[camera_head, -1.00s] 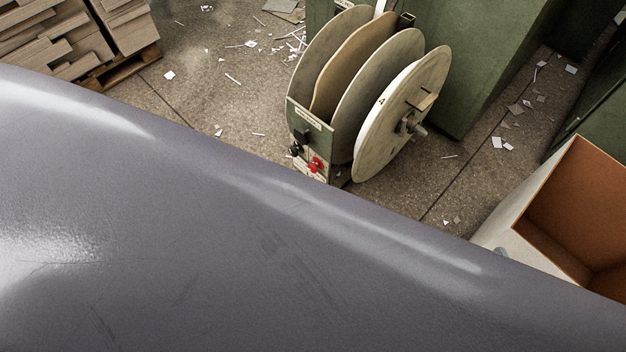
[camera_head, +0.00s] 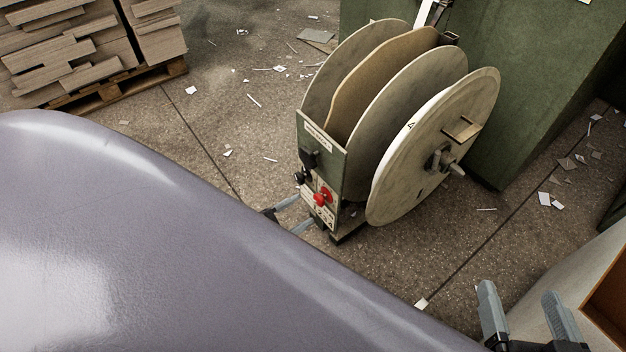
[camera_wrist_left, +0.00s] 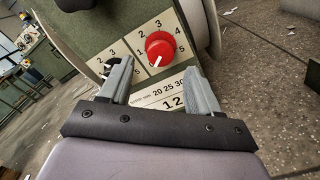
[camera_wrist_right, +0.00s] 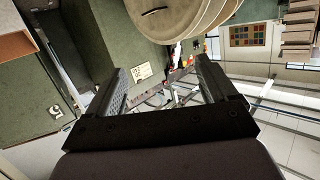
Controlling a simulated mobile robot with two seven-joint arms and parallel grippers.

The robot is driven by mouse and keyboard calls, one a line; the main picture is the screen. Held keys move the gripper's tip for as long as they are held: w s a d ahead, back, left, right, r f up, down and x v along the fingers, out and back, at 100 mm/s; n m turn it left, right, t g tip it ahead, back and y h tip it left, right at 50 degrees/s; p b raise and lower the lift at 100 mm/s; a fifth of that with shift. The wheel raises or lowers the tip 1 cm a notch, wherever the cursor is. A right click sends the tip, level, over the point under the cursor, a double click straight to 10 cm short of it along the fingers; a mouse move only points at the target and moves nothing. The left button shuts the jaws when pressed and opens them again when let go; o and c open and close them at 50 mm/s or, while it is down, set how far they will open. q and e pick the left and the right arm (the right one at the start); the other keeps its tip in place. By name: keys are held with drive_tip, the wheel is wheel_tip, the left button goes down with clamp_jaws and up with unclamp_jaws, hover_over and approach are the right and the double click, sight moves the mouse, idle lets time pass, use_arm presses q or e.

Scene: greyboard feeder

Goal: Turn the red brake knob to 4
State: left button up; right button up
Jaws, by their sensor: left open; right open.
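The red brake knob (camera_head: 322,197) sits low on the front panel of the green feeder. In the left wrist view the knob (camera_wrist_left: 160,46) is ringed by numbers 1 to 5. Its white mark points to the lower left, below the 1, away from the 4 (camera_wrist_left: 178,30). My left gripper (camera_head: 304,209) is open just in front of the panel, partly hidden by my grey body. In the left wrist view its fingers (camera_wrist_left: 157,68) straddle the knob's line from slightly below, apart from it. My right gripper (camera_head: 518,290) is open and empty at the lower right.
Large discs (camera_head: 435,147) stand beside the panel on the right. Black knobs (camera_head: 307,160) sit above the red one. A plate with numbers (camera_wrist_left: 170,95) lies below it. An open box (camera_head: 575,285) is at the right edge. Paper scraps litter the floor.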

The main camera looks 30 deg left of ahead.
sight(317, 202)
use_arm(q)
drive_tip(key=shift+b+x, duration=0.4)
drive_tip(key=shift+x, duration=1.75)
use_arm(e)
drive_tip(key=shift+s+d+r+t, duration=0.1)
drive_tip(key=shift+d+t, duration=0.2)
use_arm(q)
drive_tip(key=c, duration=1)
drive_tip(key=shift+c, duration=0.2)
drive_tip(key=shift+m, duration=0.3)
